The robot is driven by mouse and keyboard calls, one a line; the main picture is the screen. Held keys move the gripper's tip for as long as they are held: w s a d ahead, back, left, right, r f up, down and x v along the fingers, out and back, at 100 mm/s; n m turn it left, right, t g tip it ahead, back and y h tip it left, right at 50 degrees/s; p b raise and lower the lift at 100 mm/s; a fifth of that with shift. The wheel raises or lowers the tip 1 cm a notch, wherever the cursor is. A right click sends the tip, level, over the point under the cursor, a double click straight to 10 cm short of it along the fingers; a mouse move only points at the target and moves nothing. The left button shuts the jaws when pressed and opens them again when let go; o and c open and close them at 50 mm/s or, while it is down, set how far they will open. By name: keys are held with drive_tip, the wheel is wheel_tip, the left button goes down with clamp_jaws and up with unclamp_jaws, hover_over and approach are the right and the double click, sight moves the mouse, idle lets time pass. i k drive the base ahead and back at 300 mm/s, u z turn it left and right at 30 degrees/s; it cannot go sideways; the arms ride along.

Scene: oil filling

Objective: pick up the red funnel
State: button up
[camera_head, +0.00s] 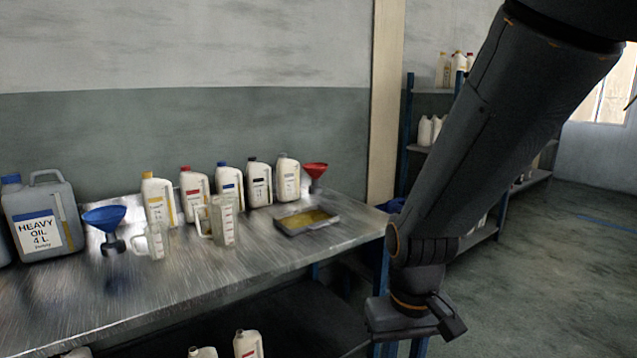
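The red funnel (315,171) stands at the back right of the metal workbench (200,274), near the wall and just right of the row of white bottles. Its wide mouth faces up and its narrow dark lower part is below. My gripper (401,347) hangs at the bottom of the view, in front of and to the right of the bench. It is well apart from the funnel. The lower end of the gripper meets the picture's bottom edge, so whether it is open or shut is unclear. I see nothing held in it.
A metal tray (284,227) with yellowish oil lies in front of the red funnel. Several white bottles (287,179) line the back. Clear jugs (224,221), a blue funnel (104,218) and a grey oil can (40,219) stand leftward. The bench front is bare.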

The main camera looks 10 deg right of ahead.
sight(316, 170)
drive_tip(key=z, duration=0.5)
drive_tip(key=i, duration=0.4)
drive_tip(key=z, duration=0.7)
drive_tip(key=i, duration=1.85)
drive_tip(key=u, duration=1.3)
drive_tip(key=i, duration=0.8)
drive_tip(key=u, duration=0.8)
